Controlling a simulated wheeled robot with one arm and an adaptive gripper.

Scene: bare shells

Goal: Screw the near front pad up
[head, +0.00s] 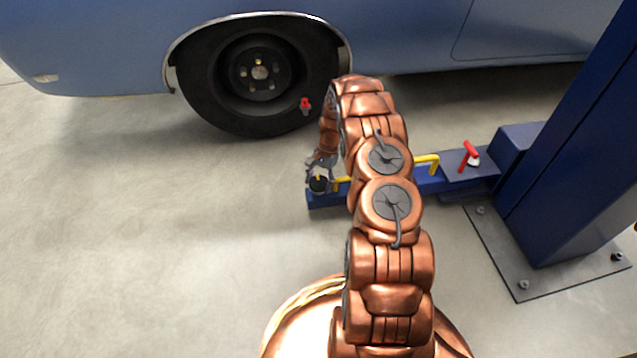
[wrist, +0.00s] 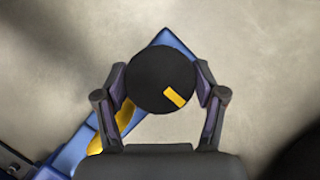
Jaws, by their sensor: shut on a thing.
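The near front pad (wrist: 158,80) is a round black disc with a yellow mark on its top, at the end of the blue lift arm (wrist: 178,42). In the head view the pad (head: 318,185) is small and partly covered by my gripper (head: 320,170). In the wrist view my gripper (wrist: 160,88) has one finger on each side of the pad and is shut on it. The yellow mark points to the lower right in the wrist view. The pad's screw below the disc is hidden.
A blue car with a black wheel (head: 258,72) stands behind the lift arm. A blue post (head: 570,140) on a bolted base plate (head: 530,275) rises at the right. A yellow handle (head: 430,162) and a red lever (head: 471,154) sit on the lift arm. The floor at left is clear.

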